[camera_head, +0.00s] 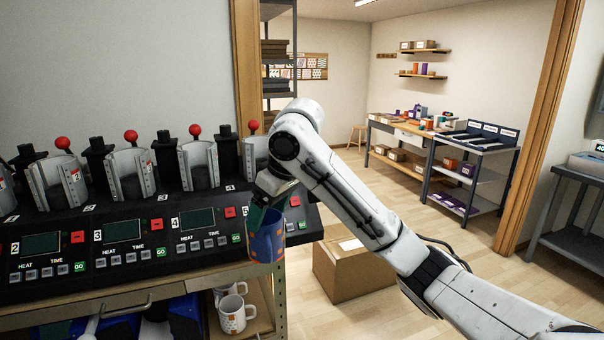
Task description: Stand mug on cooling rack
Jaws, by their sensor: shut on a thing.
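A blue mug (265,243) with orange patches hangs upright from my gripper (272,200), at the front right corner of the mug press. The gripper is shut on the mug near its rim. The fingertips are partly hidden by the mug and the wrist. The mug looks clear of the press, though its exact gap cannot be told. No cooling rack can be made out for certain in this view.
The mug press (160,245) has several stations with red-knobbed levers. White patterned mugs (232,314) stand on the shelf below. A cardboard box (350,268) sits on the floor to the right. Farther back are a wooden table (400,128) and a grey bench (482,146), with open floor before them.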

